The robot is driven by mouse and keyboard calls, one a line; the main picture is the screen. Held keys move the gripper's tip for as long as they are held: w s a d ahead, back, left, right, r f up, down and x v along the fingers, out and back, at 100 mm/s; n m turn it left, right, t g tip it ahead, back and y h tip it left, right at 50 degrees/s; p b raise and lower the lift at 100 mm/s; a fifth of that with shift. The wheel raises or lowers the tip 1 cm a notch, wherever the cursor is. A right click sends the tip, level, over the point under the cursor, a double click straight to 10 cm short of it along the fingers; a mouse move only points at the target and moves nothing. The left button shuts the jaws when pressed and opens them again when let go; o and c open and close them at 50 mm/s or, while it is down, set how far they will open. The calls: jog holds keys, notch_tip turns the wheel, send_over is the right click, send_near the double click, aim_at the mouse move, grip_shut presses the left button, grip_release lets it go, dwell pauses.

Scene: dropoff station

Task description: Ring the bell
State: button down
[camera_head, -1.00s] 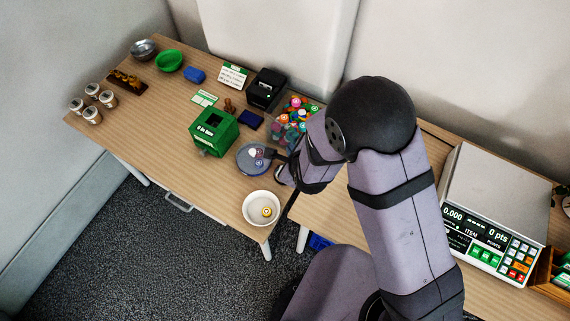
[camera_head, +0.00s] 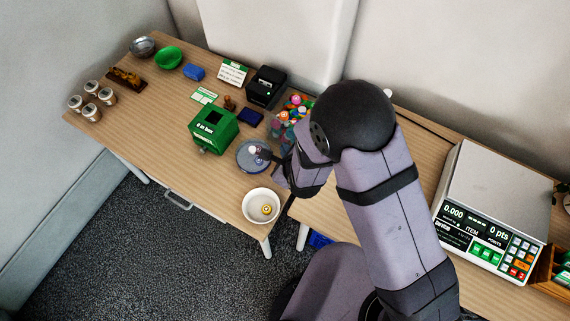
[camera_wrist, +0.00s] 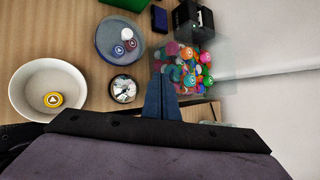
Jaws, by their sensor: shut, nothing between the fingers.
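The bell (camera_wrist: 123,87), a small round silver dome with a dark rim, sits on the wooden table in the wrist view. It lies between the white bowl and my fingers. No contact with the bell shows, and the height of the fingertips above the table is hard to tell.
The blue-grey dish (camera_wrist: 105,40) holds a few small balls. A white bowl (camera_wrist: 20,98) holds a yellow piece. A clear box (camera_wrist: 222,62) of colourful balls stands close right of my fingers. A green box (camera_head: 213,143) and black printer (camera_head: 266,88) stand farther back.

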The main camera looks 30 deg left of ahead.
notch_tip(320, 180, down, 6)
jog(key=b, duration=0.4)
jog(key=shift+f, duration=0.15)
jog(key=shift+f+b, duration=0.55)
jog(key=shift+f, duration=0.1)
dwell(1.4)
jog(key=shift+f+b, duration=0.3)
jog(key=shift+b, duration=0.25)
jog(key=shift+f+b, duration=0.5)
jog(key=shift+b, duration=0.1)
dwell(0.7)
jog(key=shift+r, duration=0.15)
jog(key=shift+r+p, duration=0.6)
jog(key=shift+r, duration=0.2)
jog(key=shift+r, duration=0.1)
jog(key=shift+r+p, duration=1.55)
jog(key=shift+r, duration=0.85)
